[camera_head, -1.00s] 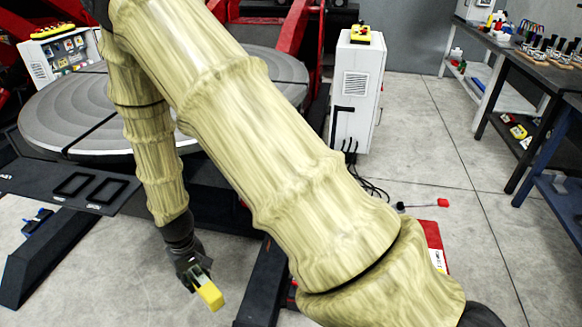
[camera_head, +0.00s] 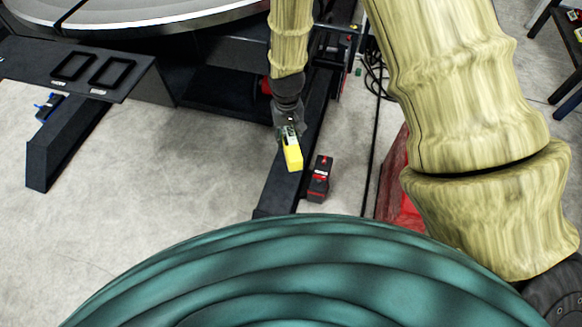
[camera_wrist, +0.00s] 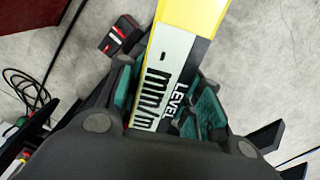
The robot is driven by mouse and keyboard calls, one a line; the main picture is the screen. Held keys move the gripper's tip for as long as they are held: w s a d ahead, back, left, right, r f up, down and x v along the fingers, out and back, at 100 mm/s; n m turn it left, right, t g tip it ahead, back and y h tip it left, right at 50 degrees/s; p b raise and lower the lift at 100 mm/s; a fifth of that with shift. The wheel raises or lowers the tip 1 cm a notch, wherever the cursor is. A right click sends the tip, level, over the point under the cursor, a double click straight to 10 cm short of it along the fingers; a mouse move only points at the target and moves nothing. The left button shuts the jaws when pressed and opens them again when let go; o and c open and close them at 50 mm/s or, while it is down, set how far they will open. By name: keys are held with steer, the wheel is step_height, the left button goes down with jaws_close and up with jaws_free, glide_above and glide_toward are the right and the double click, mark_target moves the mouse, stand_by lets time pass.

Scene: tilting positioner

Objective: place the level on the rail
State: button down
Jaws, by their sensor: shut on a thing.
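The level (camera_head: 293,157) is a short yellow bar held by my gripper (camera_head: 288,128), tip pointing down toward the camera. In the head view the level appears over a long dark beam (camera_head: 275,190) on the floor. I cannot tell whether that beam is the rail, or how high the level is above it.
A small black and red box (camera_head: 319,178) lies right of the beam and shows in the wrist view (camera_wrist: 119,36). A red case (camera_head: 398,190) and cables (camera_head: 375,75) are further right. The round table (camera_head: 150,14) and dark platform (camera_head: 60,70) stand behind.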

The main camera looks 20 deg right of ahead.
steer(key=w+a+f+m+b, duration=0.1)
steer(key=f+m+b, duration=0.1)
steer(key=f+b, duration=0.7)
steer(key=w+a+f+m+b, duration=0.1)
steer(key=f+m+b, duration=0.1)
steer(key=f+b, duration=0.8)
steer(key=w+a+f+m+b, duration=0.1)
steer(key=f+b, duration=0.9)
steer(key=f, duration=1.2)
steer(key=shift+w+a+f+m, duration=0.2)
steer(key=shift+a+m, duration=0.2)
steer(key=shift+a, duration=0.2)
steer(key=w+d+b, duration=0.2)
steer(key=w+d, duration=0.1)
steer(key=w, duration=0.1)
steer(key=w+d+b, duration=0.2)
steer(key=w+d, duration=0.1)
steer(key=w, duration=0.2)
steer(key=w+d+b, duration=0.2)
steer(key=w+d, duration=0.1)
steer(key=w, duration=0.2)
steer(key=shift+w+d, duration=0.25)
steer(key=shift+d, duration=0.15)
steer(key=shift+w+d+f+b, duration=0.1)
steer(key=shift+f+b, duration=0.25)
steer(key=shift+b, duration=0.05)
steer(key=shift+f+b, duration=0.9)
steer(key=shift+f, duration=0.5)
